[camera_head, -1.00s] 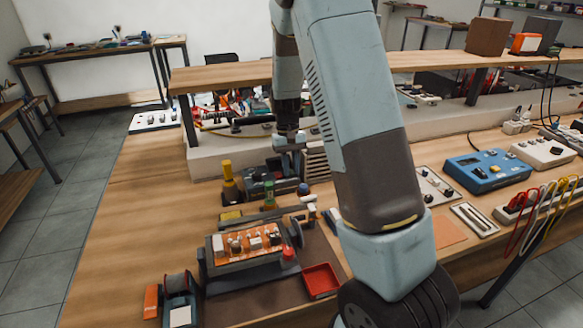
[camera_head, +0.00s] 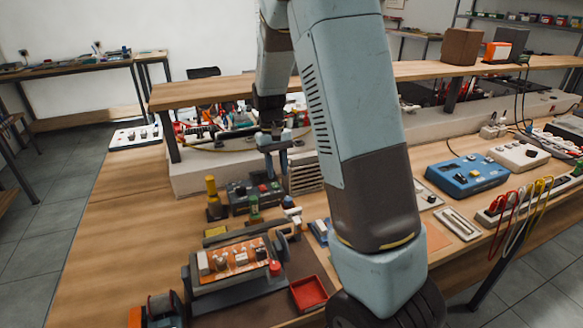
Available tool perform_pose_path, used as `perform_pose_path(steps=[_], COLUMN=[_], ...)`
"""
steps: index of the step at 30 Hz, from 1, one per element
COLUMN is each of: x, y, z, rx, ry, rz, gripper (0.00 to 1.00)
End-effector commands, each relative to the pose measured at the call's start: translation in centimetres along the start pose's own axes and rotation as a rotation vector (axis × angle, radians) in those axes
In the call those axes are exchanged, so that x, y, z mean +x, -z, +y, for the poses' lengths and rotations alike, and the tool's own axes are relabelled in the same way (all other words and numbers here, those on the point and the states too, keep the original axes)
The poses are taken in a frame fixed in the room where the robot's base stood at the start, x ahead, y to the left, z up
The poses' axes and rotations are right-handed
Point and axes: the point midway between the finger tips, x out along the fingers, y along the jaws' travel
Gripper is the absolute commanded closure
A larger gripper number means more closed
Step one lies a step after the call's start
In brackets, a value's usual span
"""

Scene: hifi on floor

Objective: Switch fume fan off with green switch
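A dark control box (camera_head: 240,204) stands on the bench, left of my gripper's lower end. It carries small coloured controls: a red one (camera_head: 263,188) and a green-looking one (camera_head: 241,190), too small to read or tell their position. A pale slatted unit (camera_head: 306,176) stands just to its right; I cannot tell whether it is the fume fan. My gripper (camera_head: 277,175) points down beside the box's right end, with its two fingers apart and nothing visible between them. I cannot tell whether it touches the box.
In front are an orange circuit board in a holder (camera_head: 235,263) and a red tray (camera_head: 309,293). A raised wooden shelf (camera_head: 200,94) runs behind. A blue instrument (camera_head: 474,176) sits at right.

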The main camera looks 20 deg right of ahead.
Motion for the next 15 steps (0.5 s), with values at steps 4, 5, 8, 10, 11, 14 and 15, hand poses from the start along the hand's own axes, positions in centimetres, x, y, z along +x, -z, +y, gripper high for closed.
perform_pose_path(steps=[4, 5, 8, 10, 11, 14, 15], x=[-1.4, -1.7, -2.5, -2.6, -2.7, -2.9, -3.0], y=[-1.9, -2.3, -3.5, -4.7, -5.1, -6.6, -7.2], z=[0.0, 0.0, 0.0, 0.0, 0.0, 0.0, 0.0], rx=[-0.001, -0.001, -0.001, -0.002, -0.002, -0.001, 0.0], ry=[0.0, 0.001, 0.001, 0.0, 0.0, 0.001, 0.001], rz=[0.001, 0.002, 0.003, 0.0, 0.001, 0.001, 0.001], gripper=[0.66, 0.66, 0.66, 0.66, 0.66, 0.66, 0.66])
